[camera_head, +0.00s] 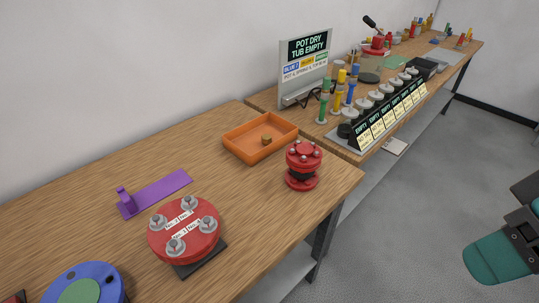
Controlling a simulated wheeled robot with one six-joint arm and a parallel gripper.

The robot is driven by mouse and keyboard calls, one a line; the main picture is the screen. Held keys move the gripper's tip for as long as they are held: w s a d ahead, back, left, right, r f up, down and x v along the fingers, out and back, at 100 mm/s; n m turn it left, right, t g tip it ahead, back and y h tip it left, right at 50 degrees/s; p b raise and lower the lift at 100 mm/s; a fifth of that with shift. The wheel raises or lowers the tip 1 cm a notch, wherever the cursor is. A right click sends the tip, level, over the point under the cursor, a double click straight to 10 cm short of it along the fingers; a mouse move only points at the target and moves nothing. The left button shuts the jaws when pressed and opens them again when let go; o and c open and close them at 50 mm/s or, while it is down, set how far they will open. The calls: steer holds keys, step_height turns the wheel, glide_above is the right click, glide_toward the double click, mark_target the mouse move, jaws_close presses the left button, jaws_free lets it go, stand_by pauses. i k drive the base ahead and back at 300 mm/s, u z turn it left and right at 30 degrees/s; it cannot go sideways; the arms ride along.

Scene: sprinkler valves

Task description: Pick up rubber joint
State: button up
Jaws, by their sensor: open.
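The rubber joint (303,175) appears to be the black rubber middle between two red flanges, standing upright near the right front part of the wooden bench. Its top flange carries several small bolt heads. My gripper (497,258) shows only in part at the right edge of the picture, as a teal finger with dark grey linkage. It is open, and the rest of it is cut off by the frame. It is over the grey floor, well to the right of the bench and apart from the joint. Nothing shows held at the visible finger.
An orange tray (228,148) with a small brown part stands behind the joint. A red bolted disc (160,237), a purple bracket (165,190) and a blue disc (52,291) lie to the left. A second bench carries a labelled rack (360,142). Grey floor is clear at right.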

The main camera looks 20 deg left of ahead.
mark_target(303, 158)
steer(key=u, duration=0.95)
steer(key=i, duration=0.9)
steer(key=u, duration=1)
